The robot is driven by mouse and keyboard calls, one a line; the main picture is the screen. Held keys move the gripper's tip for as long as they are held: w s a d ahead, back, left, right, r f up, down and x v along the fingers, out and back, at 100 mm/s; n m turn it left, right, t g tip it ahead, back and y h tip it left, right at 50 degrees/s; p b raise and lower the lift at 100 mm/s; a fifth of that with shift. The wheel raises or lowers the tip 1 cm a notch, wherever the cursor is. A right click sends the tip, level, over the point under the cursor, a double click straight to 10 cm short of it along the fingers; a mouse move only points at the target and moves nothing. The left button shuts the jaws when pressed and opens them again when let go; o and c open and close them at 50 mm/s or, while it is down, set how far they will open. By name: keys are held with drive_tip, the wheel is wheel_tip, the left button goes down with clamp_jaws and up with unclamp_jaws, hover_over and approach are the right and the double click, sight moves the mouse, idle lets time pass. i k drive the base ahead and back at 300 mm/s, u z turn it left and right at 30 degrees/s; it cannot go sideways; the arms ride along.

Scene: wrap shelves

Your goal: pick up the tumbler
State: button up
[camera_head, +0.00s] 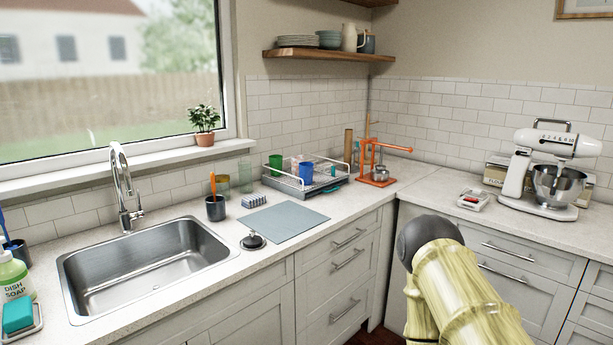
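I cannot tell which cup is the tumbler. A blue cup (306,173) and a green cup (276,162) stand in the dish rack (318,187) on the counter by the back corner. A clear glass (245,176) stands left of the rack by the window wall. A greenish glass (223,183) stands beside it, partly behind a dark cup (215,208) that holds an orange-handled tool. My arm shows at the lower right, in front of the cabinets. My gripper is not in view.
The sink (150,265) with its faucet (124,190) is at left. A grey mat (285,220) lies bare before the rack, with a dark sink stopper (253,241) at its left. An orange press (375,165) stands right of the rack. A stand mixer (545,170) is at far right.

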sight(305, 169)
drive_tip(key=z, duration=1.2)
drive_tip(key=i, duration=1.85)
drive_tip(key=u, duration=2.6)
drive_tip(key=i, duration=0.2)
drive_tip(key=z, duration=0.2)
